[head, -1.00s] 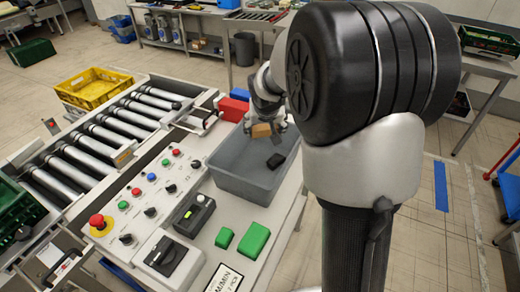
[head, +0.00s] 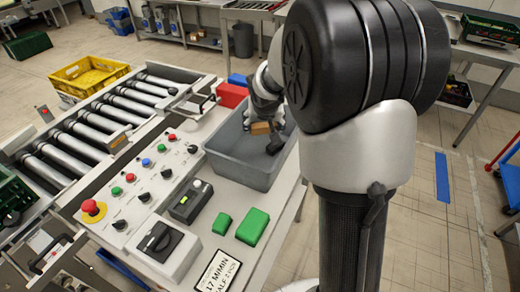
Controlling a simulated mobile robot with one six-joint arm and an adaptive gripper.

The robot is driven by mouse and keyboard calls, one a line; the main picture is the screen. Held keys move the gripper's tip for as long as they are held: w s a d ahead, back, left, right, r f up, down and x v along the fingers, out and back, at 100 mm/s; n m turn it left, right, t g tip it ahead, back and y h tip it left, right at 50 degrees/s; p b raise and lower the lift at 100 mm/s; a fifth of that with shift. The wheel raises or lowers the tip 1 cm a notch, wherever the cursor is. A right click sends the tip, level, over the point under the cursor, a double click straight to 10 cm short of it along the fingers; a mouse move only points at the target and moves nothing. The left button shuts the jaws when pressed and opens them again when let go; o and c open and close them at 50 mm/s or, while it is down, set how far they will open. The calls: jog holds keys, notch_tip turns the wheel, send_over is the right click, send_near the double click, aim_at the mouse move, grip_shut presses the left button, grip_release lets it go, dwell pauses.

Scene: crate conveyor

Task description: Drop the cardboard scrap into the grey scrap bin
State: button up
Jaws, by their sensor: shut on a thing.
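The grey scrap bin (head: 237,170) stands on the light-topped bench, right of the control panel. My gripper (head: 262,122) is over the bin's opening, partly hidden by my arm. It is shut on the brown cardboard scrap (head: 260,129), which shows against the bin's inside. I cannot tell how far the scrap is above the bin floor. A dark piece (head: 275,145) shows in the bin just right of and below the scrap.
A red box (head: 231,94) stands behind the bin. Two green blocks (head: 252,226) lie on the bench in front. The control panel (head: 150,185) with buttons and the roller conveyor (head: 95,125) are to the left. A yellow crate (head: 90,77) stands beyond.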

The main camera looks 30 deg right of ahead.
jog(key=o, duration=0.8)
jog(key=shift+o, duration=0.2)
jog(key=shift+r, duration=0.1)
jog(key=v, duration=1.2)
jog(key=s+a+n+y, duration=0.1)
jog(key=s+a, duration=0.3)
jog(key=s, duration=0.5)
jog(key=s+a+f+n+g, duration=0.1)
jog(key=s+a+n, duration=0.1)
jog(key=s+a, duration=0.3)
jog(key=s+a+n+y, duration=0.1)
jog(key=s+a, duration=0.3)
jog(key=s, duration=0.9)
jog(key=shift+a+f+n+y, duration=0.25)
jog(key=shift+n+y, duration=0.05)
jog(key=shift+n, duration=0.1)
